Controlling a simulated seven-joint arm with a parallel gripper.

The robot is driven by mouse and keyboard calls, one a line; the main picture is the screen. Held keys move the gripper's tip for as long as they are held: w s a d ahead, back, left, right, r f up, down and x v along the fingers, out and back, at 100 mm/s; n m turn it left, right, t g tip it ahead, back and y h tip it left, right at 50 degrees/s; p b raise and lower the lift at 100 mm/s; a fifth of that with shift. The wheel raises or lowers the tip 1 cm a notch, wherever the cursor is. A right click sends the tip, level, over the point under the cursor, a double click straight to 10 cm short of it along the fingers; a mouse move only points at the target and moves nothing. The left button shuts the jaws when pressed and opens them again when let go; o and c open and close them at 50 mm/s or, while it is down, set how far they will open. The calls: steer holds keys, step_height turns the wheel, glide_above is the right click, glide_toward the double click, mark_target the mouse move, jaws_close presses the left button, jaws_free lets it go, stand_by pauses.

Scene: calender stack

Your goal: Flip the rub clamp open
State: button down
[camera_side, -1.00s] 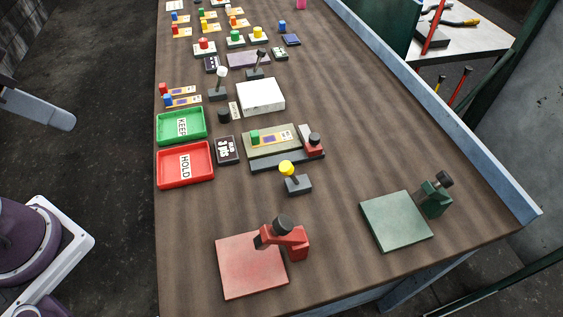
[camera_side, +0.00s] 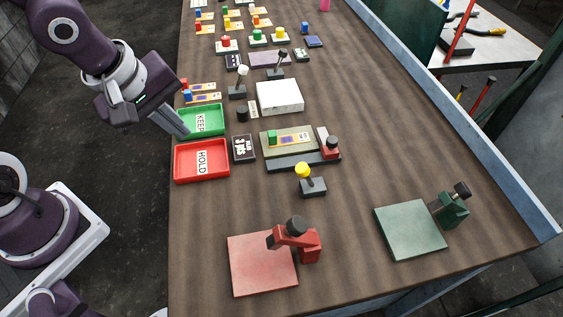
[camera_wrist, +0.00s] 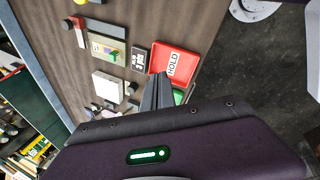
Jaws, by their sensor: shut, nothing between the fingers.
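No label marks which clamp is the rub clamp. A small red clamp with a black knob (camera_side: 331,150) sits at the right end of a grey sample fixture (camera_side: 300,163); it also shows in the wrist view (camera_wrist: 76,28). A larger red clamp (camera_side: 306,240) stands beside a red plate (camera_side: 262,268), its arm reaching over the plate's edge. A green clamp (camera_side: 452,207) stands beside a green plate (camera_side: 408,232), its knob tilted away from the plate. My gripper (camera_side: 184,133) is shut and empty over the table's left edge near the green KEEP tray, far from all clamps.
The green KEEP tray (camera_side: 222,124) and red HOLD tray (camera_side: 178,160) lie along the left edge. A black display box (camera_side: 244,148), a yellow-knobbed lever (camera_side: 309,182) and a white block (camera_side: 280,98) stand nearby. The front middle of the table (camera_side: 350,200) is clear.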

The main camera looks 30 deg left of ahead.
mark_target(308, 175)
steer(key=w+d+f+n+h, duration=0.1)
steer(key=w+d+n+h, duration=0.1)
steer(key=d+n+h, duration=0.3)
steer(key=d+n, duration=0.3)
steer(key=n, duration=0.1)
steer(key=shift+w+f+n, duration=0.2)
steer(key=shift+w+n, duration=0.05)
steer(key=shift+n, duration=0.05)
steer(key=x, duration=1)
steer(key=shift+d, duration=0.15)
steer(key=shift+w+d+r, duration=0.3)
steer(key=shift+w+d, duration=0.1)
steer(key=shift+d, duration=0.15)
steer(key=shift+w+d+r, duration=0.25)
steer(key=shift+w+d, duration=0.1)
steer(key=shift+d, duration=0.2)
steer(key=shift+w+d+r, duration=0.25)
steer(key=shift+d, duration=0.25)
steer(key=shift+r, duration=0.1)
